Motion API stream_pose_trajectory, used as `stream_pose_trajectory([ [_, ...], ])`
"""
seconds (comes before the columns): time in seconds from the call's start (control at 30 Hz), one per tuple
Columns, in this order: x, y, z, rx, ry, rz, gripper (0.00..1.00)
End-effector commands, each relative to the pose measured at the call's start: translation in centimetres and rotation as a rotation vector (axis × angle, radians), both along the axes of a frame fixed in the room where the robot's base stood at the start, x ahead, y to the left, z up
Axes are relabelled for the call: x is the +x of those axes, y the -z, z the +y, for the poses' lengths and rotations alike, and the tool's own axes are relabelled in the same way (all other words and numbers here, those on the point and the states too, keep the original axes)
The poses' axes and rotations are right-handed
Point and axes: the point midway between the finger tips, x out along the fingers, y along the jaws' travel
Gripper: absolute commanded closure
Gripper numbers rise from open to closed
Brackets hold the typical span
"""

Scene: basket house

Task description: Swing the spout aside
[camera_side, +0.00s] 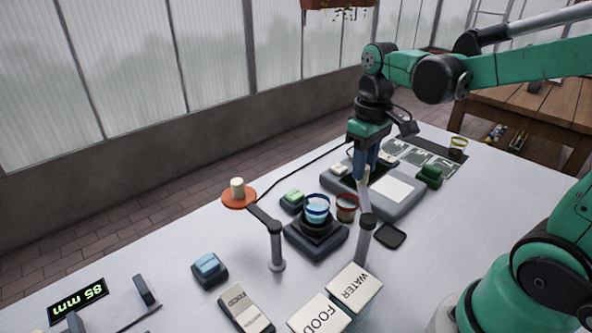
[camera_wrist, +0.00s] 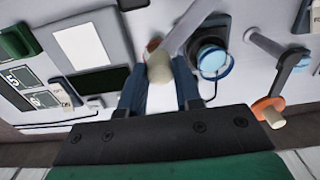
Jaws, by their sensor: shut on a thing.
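A blue-rimmed cup (camera_side: 317,208) sits on a black stand (camera_side: 316,240), left of the spout. The spout's end points away from this cup.
A second arm with an orange disc (camera_side: 239,198) stands to the left. FOOD (camera_side: 319,316) and WATER (camera_side: 354,288) blocks lie in front. A grey panel (camera_side: 397,189) lies behind. Bare tabletop (camera_side: 450,215) shows to the right.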

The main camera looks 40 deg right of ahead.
Motion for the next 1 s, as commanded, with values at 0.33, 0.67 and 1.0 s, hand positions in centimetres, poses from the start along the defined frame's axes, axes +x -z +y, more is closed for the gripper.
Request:
stream_pose_trajectory([
  [0.33, -1.2, 0.0, -0.8, -0.001, 0.003, -0.001, 0.84],
  [0.67, -3.0, 0.0, -1.8, 0.0, 0.002, 0.0, 0.84],
  [1.0, -3.3, 0.0, -2.0, -0.003, 0.001, -0.001, 0.84],
])
